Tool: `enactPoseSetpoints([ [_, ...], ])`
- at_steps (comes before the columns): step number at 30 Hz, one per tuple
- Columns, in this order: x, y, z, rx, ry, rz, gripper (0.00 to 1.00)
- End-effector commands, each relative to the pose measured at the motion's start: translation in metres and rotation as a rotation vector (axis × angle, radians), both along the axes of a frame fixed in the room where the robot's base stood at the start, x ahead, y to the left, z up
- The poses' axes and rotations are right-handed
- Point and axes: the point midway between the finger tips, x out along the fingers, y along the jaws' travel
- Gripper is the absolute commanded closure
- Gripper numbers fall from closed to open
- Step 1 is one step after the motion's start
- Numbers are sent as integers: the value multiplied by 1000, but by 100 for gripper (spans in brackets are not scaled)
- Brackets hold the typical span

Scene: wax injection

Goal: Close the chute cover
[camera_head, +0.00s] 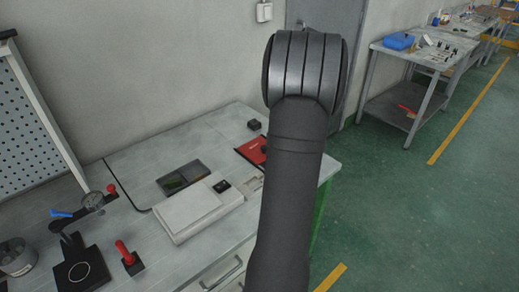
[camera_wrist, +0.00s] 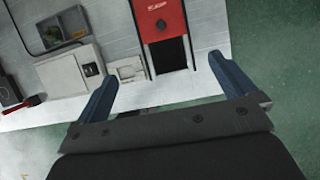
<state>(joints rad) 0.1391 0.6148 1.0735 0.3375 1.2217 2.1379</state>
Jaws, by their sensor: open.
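The red chute cover (camera_wrist: 158,20) shows in the wrist view at the top, with small white lettering on it. Below it is a dark rectangular opening (camera_wrist: 167,54) in the bench, uncovered. In the head view a part of the red cover (camera_head: 252,151) shows left of my arm; my arm hides the rest. My gripper (camera_wrist: 163,68) is open and empty in the wrist view, its two blue fingers apart on either side of the opening. Whether the fingertips touch anything cannot be told. The head view does not show the fingers.
A white box-shaped device (camera_head: 192,212) stands on the bench, with a dark two-part tray (camera_head: 183,177) behind it. A small black block (camera_head: 254,125) lies near the wall. A red-handled tool (camera_head: 126,254) stands at front left. Green floor lies beyond the bench's right edge.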

Motion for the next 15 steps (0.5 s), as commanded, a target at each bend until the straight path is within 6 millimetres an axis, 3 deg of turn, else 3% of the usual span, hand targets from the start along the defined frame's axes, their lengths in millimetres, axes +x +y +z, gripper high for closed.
enactPoseSetpoints([
  [11,-2,-2,7,0,1,0,2],
  [15,-1,0,4,-8,-13,32,29],
])
